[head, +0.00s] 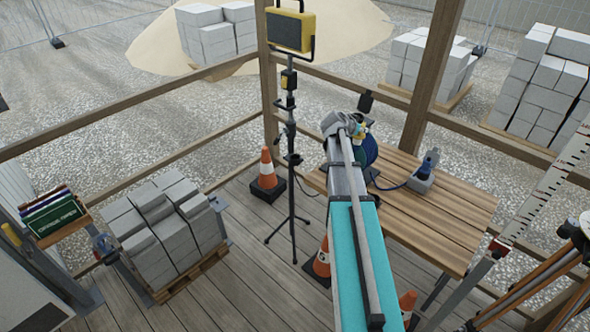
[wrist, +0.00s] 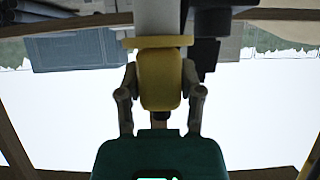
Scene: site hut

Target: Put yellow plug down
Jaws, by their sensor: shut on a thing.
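The yellow plug (wrist: 159,80) is between the two fingers of my gripper (wrist: 160,92) in the wrist view, with one finger touching each side. A wider yellow collar and a white cylinder (wrist: 158,18) show at its far end; whether the cylinder is part of the plug I cannot tell. In the head view the far end of my arm is over the back left of the wooden table (head: 440,215). My gripper and the plug are mostly hidden there behind my own arm.
A blue cable reel (head: 369,153) stands behind my arm's end. A blue connector (head: 427,168) on a grey block lies on the table, with a cable. A tripod lamp (head: 290,30) stands left of the table. Cones (head: 267,170) stand on the floor. The table's front is clear.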

